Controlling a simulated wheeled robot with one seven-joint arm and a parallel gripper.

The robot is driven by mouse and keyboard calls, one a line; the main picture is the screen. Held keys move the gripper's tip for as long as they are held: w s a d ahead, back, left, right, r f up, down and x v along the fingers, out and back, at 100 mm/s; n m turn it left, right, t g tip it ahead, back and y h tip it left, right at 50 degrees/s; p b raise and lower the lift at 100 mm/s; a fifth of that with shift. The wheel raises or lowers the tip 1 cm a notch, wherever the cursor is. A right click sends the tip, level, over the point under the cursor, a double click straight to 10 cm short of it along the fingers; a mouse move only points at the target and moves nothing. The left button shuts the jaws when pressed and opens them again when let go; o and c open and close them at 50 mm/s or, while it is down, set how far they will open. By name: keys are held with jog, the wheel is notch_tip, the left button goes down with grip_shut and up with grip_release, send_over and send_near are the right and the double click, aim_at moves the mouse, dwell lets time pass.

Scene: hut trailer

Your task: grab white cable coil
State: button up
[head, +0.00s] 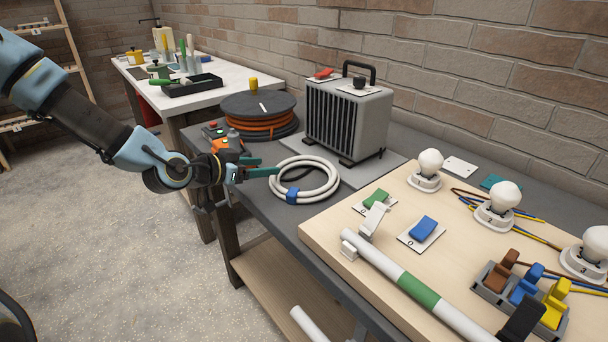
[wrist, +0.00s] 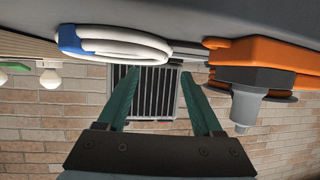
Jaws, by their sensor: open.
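The white cable coil (head: 305,183) lies flat on the dark grey bench, with a blue tie (head: 292,196) on its near side. It also shows in the wrist view (wrist: 125,45), at the upper left, ahead of the fingers. My gripper (head: 268,171) is at the coil's left edge in the head view, with its green fingers pointing toward the coil. In the wrist view my gripper (wrist: 160,85) is open, its two green fingers spread with nothing between them. Whether a finger touches the coil I cannot tell.
A grey heater (head: 345,120) stands just behind the coil. An orange cable reel (head: 262,117) is at the back left. An orange tool (wrist: 260,65) lies close beside my gripper. A wooden board (head: 330,230) with switches and bulbs fills the right.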

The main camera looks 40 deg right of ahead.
aim_at(280, 165)
jog(key=p+x, duration=0.2)
jog(key=x, duration=0.4)
jog(key=shift+p, duration=0.3)
jog(key=shift+w+d+f, duration=0.1)
jog(key=shift+d+f, duration=0.25)
jog(key=shift+d, duration=0.1)
grip_shut()
dwell(0.8)
